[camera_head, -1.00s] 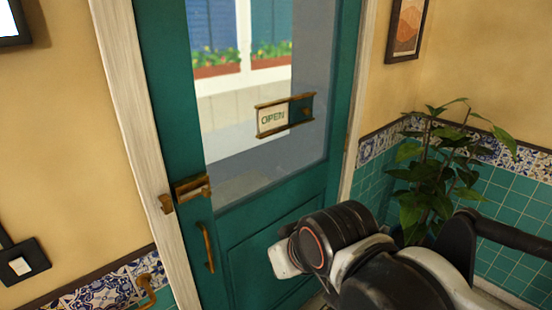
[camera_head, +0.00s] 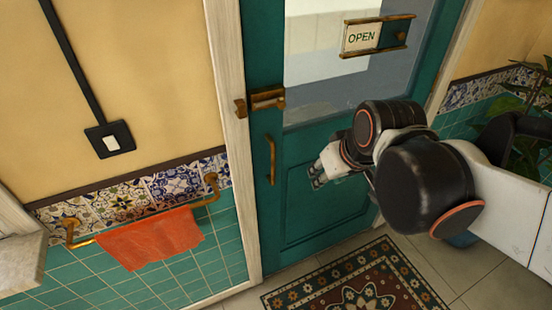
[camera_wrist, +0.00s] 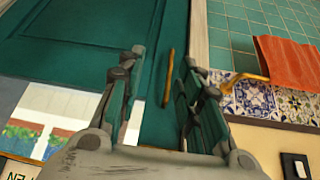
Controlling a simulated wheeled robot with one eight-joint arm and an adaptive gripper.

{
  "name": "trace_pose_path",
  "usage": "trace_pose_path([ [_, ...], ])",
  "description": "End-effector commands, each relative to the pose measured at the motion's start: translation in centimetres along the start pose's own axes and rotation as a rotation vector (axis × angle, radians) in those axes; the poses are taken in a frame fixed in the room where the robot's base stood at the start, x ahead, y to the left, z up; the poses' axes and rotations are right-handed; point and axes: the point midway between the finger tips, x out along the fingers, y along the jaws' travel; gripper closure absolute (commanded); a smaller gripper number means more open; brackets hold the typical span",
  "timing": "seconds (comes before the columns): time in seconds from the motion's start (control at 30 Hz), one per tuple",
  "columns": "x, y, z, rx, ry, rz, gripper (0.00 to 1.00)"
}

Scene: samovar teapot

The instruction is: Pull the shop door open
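The teal shop door (camera_head: 300,237) with a glass pane appears closed in its pale frame. Its upright brass handle (camera_head: 271,160) is near the door's left edge, below a brass latch (camera_head: 266,98). I cannot tell whether the latch is engaged. My gripper (camera_head: 318,178) is in front of the door, to the right of the handle in the head view. In the wrist view my gripper (camera_wrist: 162,75) is open, and the handle (camera_wrist: 168,78) appears between its fingers, beyond them. The gripper looks empty, with no visible contact with the handle.
A brass rail (camera_head: 75,238) with an orange towel (camera_head: 150,240) is on the tiled wall left of the door. A patterned rug (camera_head: 358,285) lies on the floor before it. A leafy plant (camera_head: 525,120) stands at the right.

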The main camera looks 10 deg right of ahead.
Motion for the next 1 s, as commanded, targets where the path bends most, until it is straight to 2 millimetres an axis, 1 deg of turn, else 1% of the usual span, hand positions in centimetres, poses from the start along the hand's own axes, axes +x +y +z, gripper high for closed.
trace_pose_path([
  [0.03,1.5,0.0,-0.5,-0.021,-0.012,-0.012,0.67],
  [0.17,4.8,-0.3,-1.6,-0.087,-0.048,-0.048,0.67],
  [0.3,8.7,-0.6,-2.4,-0.156,-0.081,-0.09,0.67],
  [0.4,11.2,-0.8,-2.8,-0.2,-0.1,-0.117,0.67],
  [0.5,13.0,-1.0,-3.0,-0.233,-0.114,-0.139,0.67],
  [0.6,14.2,-1.1,-3.0,-0.255,-0.121,-0.152,0.67],
  [0.77,14.9,-1.2,-3.3,-0.268,-0.125,-0.16,0.67],
  [0.87,15.4,-1.5,-4.1,-0.268,-0.125,-0.16,0.67],
  [1.0,16.6,-2.3,-6.0,-0.269,-0.125,-0.161,0.67],
])
